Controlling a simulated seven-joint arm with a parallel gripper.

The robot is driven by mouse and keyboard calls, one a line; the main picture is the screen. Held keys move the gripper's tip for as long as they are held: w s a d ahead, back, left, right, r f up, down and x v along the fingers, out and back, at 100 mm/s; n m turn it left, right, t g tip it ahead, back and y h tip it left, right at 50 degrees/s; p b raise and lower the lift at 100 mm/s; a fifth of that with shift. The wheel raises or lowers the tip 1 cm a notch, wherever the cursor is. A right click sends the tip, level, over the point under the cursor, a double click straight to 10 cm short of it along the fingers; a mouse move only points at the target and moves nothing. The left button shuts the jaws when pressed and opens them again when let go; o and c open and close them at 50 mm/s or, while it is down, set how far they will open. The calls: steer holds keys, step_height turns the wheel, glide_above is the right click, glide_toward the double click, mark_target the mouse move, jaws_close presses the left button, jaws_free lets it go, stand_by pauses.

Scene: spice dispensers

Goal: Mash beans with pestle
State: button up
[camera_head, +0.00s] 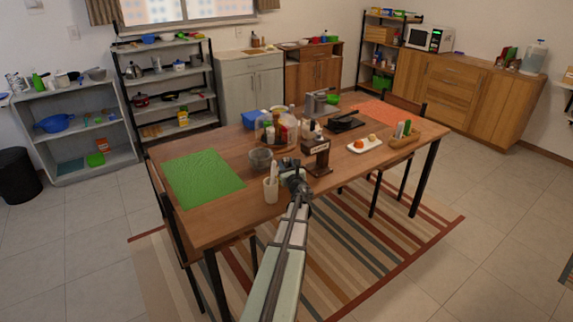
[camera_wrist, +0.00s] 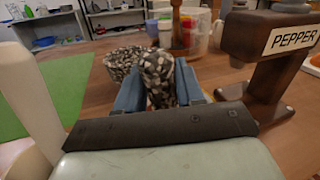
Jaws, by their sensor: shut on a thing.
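A grey speckled mortar (camera_head: 261,159) stands on the wooden table; it also shows in the wrist view (camera_wrist: 120,62), beyond my left finger. The beans cannot be made out in either view. My gripper (camera_wrist: 158,82) has its blue fingers shut on a black-and-white speckled pestle (camera_wrist: 158,66). The gripper also shows in the head view (camera_head: 293,170), to the right of the mortar and close to the table. The pestle appears apart from the mortar, though in the wrist view their outlines overlap. The pestle's lower part is hidden by my gripper.
A wooden dispenser labelled PEPPER (camera_wrist: 270,50) stands close on my right. A white utensil cup (camera_head: 271,190) is close on my left. Clear bottle holder (camera_head: 264,139) stands behind the mortar. A green mat (camera_head: 203,178) lies flat and empty at the left.

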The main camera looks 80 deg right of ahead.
mark_target(286, 158)
steer(key=shift+r, duration=2.3)
steer(key=shift+r, duration=0.1)
steer(key=shift+w+a+r, duration=0.1)
steer(key=shift+r, duration=1)
steer(key=shift+w+a+r, duration=0.1)
steer(key=shift+r, duration=1)
steer(key=shift+r, duration=0.1)
steer(key=shift+r, duration=2.4)
